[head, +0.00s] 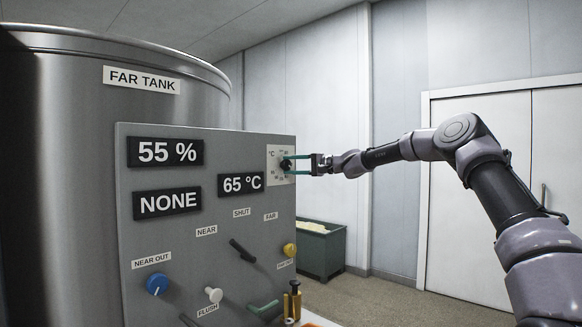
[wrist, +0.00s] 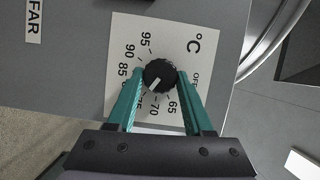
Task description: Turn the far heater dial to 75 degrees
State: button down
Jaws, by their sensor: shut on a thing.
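The heater dial (wrist: 160,74) is a black ribbed knob with a white pointer line, on a white °C scale plate (wrist: 178,35). In the wrist view the pointer aims down and left, toward the 75 mark, which is partly hidden by a finger; the 80 mark is hidden. My gripper (wrist: 160,76) is shut on the dial, one teal finger on each side. In the head view the dial (head: 286,165) is at the panel's upper right, with my gripper reaching it from the right. A black display (head: 241,184) beside it reads 65 °C.
The grey panel (head: 215,215) stands before the steel FAR TANK (head: 190,105). Displays read 55 % (head: 166,152) and NONE (head: 167,203). Below are a blue knob (head: 157,284), a black lever (head: 242,250) and a yellow knob (head: 290,250). A dark bin (head: 322,252) stands behind.

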jog(key=shift+c, duration=1.4)
grip_release()
jog(key=shift+d, duration=0.1)
jog(key=v, duration=1)
jog(key=shift+d, duration=0.35)
